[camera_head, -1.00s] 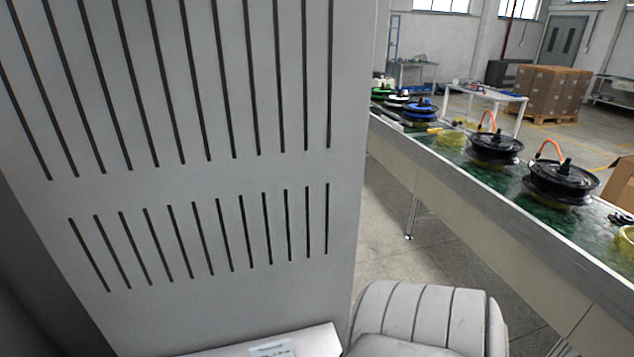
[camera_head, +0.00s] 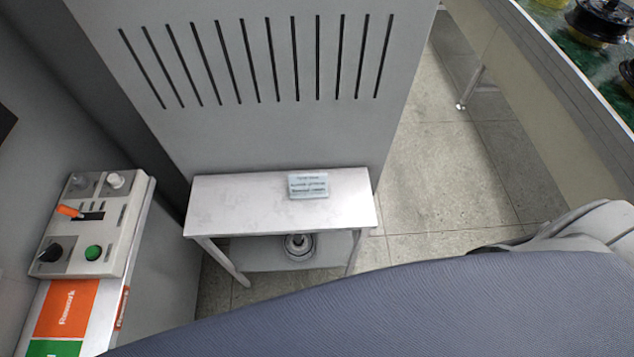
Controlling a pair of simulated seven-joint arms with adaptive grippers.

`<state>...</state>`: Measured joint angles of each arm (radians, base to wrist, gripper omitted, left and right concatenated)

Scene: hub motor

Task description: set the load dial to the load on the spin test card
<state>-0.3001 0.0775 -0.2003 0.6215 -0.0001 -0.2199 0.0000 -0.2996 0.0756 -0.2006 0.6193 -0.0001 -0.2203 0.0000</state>
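A control box (camera_head: 95,225) sits at the left on a ledge, its face up. It carries a black knob (camera_head: 50,252), a green button (camera_head: 93,252), an orange-handled lever (camera_head: 70,211), a white knob (camera_head: 115,180) and a grey knob (camera_head: 80,182). Which one is the load dial cannot be read. A small pale card (camera_head: 308,184) with lines of print lies on a small metal table (camera_head: 240,203); the print is too small to read. Neither gripper is in view.
A tall grey slotted cabinet (camera_head: 260,130) stands behind the small table. A round metal part (camera_head: 298,246) sits on its lower shelf. An orange panel (camera_head: 66,310) is below the control box. A conveyor with hub motors (camera_head: 600,18) runs at the upper right.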

